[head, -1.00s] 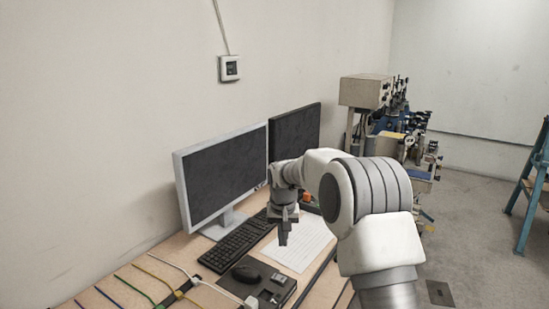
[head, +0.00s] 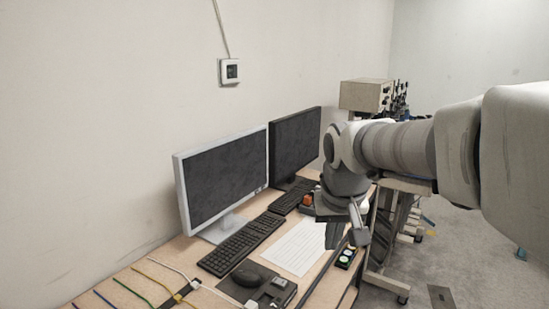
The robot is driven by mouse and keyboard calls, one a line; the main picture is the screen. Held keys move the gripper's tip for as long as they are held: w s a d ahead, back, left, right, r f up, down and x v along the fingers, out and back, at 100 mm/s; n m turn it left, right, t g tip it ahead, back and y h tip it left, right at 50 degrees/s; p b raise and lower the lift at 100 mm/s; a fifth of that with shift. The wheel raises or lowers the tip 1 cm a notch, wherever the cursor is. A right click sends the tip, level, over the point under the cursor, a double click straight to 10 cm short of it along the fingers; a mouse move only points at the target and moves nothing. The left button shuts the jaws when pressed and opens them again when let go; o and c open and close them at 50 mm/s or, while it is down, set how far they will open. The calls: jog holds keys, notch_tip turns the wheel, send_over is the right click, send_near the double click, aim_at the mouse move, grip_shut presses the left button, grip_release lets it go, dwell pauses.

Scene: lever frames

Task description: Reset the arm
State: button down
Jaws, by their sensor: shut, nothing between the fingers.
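My arm reaches in from the right side of the head view, with its wrist bent down. My gripper (head: 359,236) points downward over the right edge of the desk (head: 130,277). It is shut and holds nothing. It hangs just right of the white sheet of paper (head: 298,246) in the picture. My arm hides part of the shelving and equipment behind it.
A white-framed monitor (head: 222,180) and a black monitor (head: 295,146) stand along the wall. Keyboards (head: 241,244), a mouse (head: 246,276) and coloured cables (head: 150,284) lie on the desk. A small button box (head: 346,258) is below my gripper. A wheeled rack (head: 388,270) stands beyond.

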jog(key=s+d+f, duration=0.1)
jog(key=s, duration=0.8)
jog(key=s+d+f+t, duration=0.1)
jog(key=s+d+f, duration=0.1)
jog(key=s, duration=0.7)
jog(key=shift+b, duration=0.35)
jog(key=shift+d, duration=0.1)
